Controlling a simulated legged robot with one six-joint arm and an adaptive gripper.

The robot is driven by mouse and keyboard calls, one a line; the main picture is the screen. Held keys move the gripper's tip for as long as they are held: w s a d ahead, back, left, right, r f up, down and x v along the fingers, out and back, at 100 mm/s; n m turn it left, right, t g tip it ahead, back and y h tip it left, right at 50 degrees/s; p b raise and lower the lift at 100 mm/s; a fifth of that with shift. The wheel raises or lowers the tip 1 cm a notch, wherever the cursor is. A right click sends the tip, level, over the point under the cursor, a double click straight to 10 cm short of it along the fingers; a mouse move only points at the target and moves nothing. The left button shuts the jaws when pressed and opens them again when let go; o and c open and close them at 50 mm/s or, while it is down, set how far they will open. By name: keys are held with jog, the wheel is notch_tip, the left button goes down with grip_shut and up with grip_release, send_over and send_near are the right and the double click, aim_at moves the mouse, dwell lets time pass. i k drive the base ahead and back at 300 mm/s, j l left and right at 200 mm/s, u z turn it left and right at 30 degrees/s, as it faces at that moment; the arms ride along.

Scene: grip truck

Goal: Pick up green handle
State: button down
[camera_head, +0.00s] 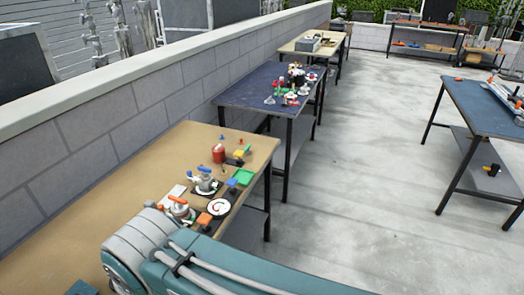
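A small bright green piece (246,148) stands near the far right corner of the near wooden table (120,205), next to a yellow piece (238,154). It may be the green handle, but it is too small to tell for sure. A flat green square (242,177) lies closer to me near the table's right edge. My gripper is not in view. My teal and grey arm or body parts fill the bottom and cover the front right of this table.
A red can (218,153), metal valve-like parts (204,181), an orange block (204,218) and a white round plate (219,207) crowd the table's right side. A block wall (100,125) runs along the left. A dark table (250,90) stands beyond. Open floor (350,190) lies right.

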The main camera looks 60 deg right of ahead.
aim_at(247, 152)
jog(key=k+z, duration=0.15)
jog(key=z, duration=1.2)
jog(key=i+j+z, duration=0.1)
jog(key=z, duration=0.15)
jog(key=j+z, duration=0.1)
jog(key=z, duration=0.2)
jog(key=i, duration=0.05)
